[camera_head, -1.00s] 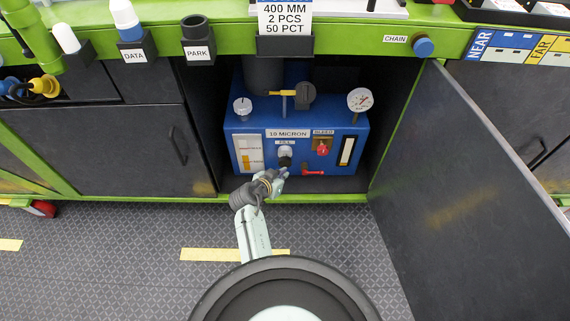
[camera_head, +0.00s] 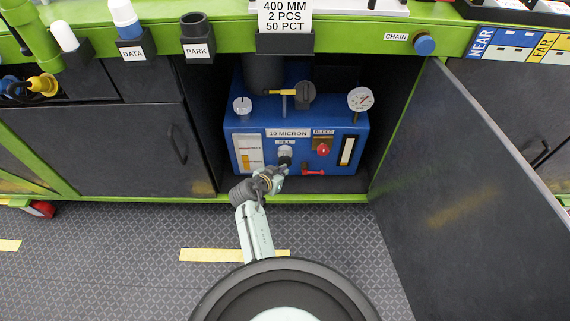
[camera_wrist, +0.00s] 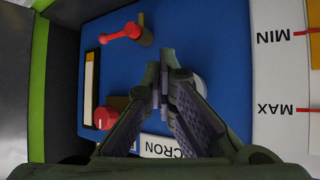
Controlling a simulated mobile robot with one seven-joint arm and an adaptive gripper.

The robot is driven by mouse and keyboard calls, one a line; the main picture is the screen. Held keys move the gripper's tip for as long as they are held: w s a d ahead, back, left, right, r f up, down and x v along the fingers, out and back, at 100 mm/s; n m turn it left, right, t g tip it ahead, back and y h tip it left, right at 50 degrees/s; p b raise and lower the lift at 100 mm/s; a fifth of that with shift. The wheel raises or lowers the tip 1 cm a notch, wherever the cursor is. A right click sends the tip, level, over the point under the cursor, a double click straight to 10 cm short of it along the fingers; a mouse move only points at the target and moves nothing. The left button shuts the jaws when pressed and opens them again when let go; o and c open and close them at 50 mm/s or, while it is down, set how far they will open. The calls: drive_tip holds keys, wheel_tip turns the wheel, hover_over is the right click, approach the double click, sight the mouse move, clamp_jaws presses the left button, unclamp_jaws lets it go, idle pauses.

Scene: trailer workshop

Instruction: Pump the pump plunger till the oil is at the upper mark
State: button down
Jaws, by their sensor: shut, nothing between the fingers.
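The blue pump unit (camera_head: 345,130) sits inside the open cabinet. Its pump plunger, a pale round knob (camera_head: 285,151) under the FILL label, sits at the front middle. In the wrist view a pale round part (camera_wrist: 202,85), likely the plunger, is mostly hidden behind a finger. My gripper (camera_head: 284,165) is just below and in front of it; contact cannot be told. In the wrist view my gripper (camera_wrist: 161,90) has its fingertips together, with nothing seen between them. The oil gauge (camera_head: 248,153) shows yellow low down; its exact level is too small to read. Its MIN and MAX panel (camera_wrist: 279,75) shows red marks.
A red BLEED knob (camera_head: 323,149) and a red lever (camera_head: 313,172) are right of the plunger. A pressure dial (camera_head: 360,99) stands on top. The open cabinet door (camera_head: 470,190) stands at right; the cabinet wall is close on the left.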

drive_tip(key=shift+w+b, duration=0.45)
drive_tip(key=shift+w, duration=0.5)
idle(0.6)
drive_tip(key=shift+s, duration=0.1)
drive_tip(key=shift+s+p, duration=0.45)
drive_tip(key=shift+s, duration=1.1)
drive_tip(key=s+p, duration=0.1)
drive_tip(key=s, duration=0.4)
idle(0.5)
